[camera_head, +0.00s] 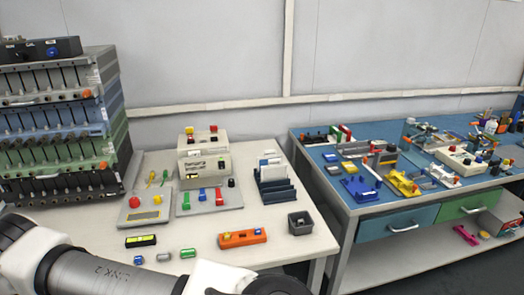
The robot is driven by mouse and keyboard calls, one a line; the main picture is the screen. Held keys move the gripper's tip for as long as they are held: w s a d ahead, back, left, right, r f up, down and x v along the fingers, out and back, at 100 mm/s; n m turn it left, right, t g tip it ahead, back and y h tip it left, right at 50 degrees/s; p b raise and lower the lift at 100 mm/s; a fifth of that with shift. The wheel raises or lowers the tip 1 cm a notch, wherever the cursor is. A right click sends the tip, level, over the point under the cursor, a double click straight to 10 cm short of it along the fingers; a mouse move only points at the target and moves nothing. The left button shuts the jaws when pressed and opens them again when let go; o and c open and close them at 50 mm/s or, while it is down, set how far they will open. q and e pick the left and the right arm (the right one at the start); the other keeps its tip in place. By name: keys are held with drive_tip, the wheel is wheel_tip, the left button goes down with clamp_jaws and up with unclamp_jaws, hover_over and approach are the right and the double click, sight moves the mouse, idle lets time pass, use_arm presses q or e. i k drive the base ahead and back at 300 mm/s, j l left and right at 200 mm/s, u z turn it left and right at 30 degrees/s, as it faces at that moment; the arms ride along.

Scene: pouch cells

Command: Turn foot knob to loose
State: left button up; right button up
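I cannot tell for certain which part is the foot knob. A tall rack of stacked grey, blue and green tiers (62,125) stands at the left, with a small orange knob (102,165) low on its right side. The setting of any knob is too small to read. My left arm comes in at the bottom left and crosses the table's front edge. Neither gripper shows; the end of my arm runs out of the bottom of the picture.
An orange block (230,241), a black-and-yellow level (140,241), small green-ended cylinders (188,253) and a dark open bin (300,224) lie near the white table's front. A dark slotted stand (276,190) is behind. A blue-topped bench (342,197) with many parts stands right, beyond a gap.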

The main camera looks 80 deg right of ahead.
sight(231, 182)
drive_tip(key=z, duration=2.25)
drive_tip(key=i+z, duration=0.25)
drive_tip(key=i+l+z, duration=0.1)
drive_tip(key=z, duration=0.2)
